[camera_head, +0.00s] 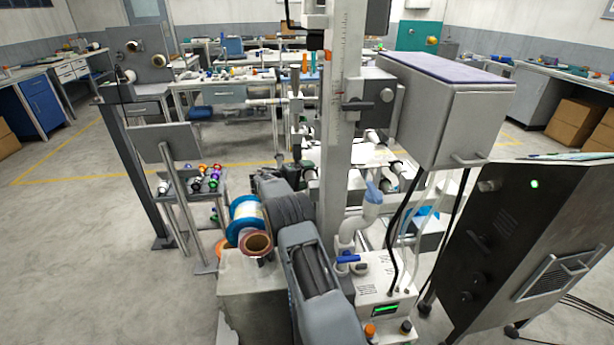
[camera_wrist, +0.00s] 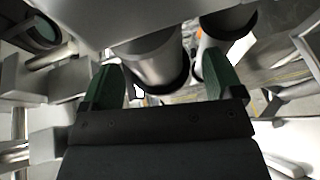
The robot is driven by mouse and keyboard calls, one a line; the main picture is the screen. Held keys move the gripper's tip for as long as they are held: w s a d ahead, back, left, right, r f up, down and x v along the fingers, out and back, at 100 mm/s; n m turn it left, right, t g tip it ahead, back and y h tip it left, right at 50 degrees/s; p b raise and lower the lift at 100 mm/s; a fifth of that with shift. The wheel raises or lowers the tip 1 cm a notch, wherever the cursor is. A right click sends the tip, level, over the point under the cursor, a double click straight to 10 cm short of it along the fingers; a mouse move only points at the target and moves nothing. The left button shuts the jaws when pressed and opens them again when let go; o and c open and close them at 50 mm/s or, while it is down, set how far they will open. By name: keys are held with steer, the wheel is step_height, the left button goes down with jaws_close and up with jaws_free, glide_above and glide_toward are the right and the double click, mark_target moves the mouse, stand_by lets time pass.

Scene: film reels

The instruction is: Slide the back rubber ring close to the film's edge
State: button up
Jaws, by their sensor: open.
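My gripper (camera_wrist: 163,57) is open, its two green fingers spread apart in the wrist view. A grey metal roller (camera_wrist: 148,58) shows between the fingers, with a dark ring (camera_wrist: 168,92) around its near end. I cannot tell whether a finger touches it. A second roller (camera_wrist: 222,24) lies up and to the right, partly behind the right finger, with a black band (camera_wrist: 241,36) at its end. I cannot tell which band is the back rubber ring. The film's edge cannot be made out. In the head view the rollers (camera_head: 398,168) are small and partly hidden by the column.
A grey column (camera_head: 340,130) and a large grey box (camera_head: 445,105) crowd the head view's middle. A dark cabinet (camera_head: 525,245) stands at right. Spools (camera_head: 246,209) sit left of my arm. A rack of colored reels (camera_head: 200,180) stands farther left. Open floor lies at left.

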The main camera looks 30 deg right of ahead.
steer(key=a+r, duration=0.2)
steer(key=a, duration=1.1)
steer(key=shift+w+r+b, duration=0.2)
steer(key=shift+w+b, duration=0.1)
steer(key=shift+b, duration=0.1)
steer(key=s+a+f+n+y+p, duration=0.1)
steer(key=s+a+f+n+y, duration=0.3)
steer(key=s+f+y, duration=0.3)
steer(key=s+a+r+t+y+p, duration=0.1)
steer(key=s+a+r+y+p, duration=0.2)
steer(key=s+r, duration=0.4)
steer(key=s+a+r+m+t+y+p, duration=0.1)
steer(key=s+a+r+t+y+p, duration=0.1)
steer(key=s+a+r, duration=0.4)
steer(key=s+a+r+m+t+y+p, duration=0.1)
steer(key=s+a+r+y+p, duration=0.3)
steer(key=s+r, duration=0.4)
steer(key=shift+s+a, duration=0.75)
steer(key=shift+s, duration=2.65)
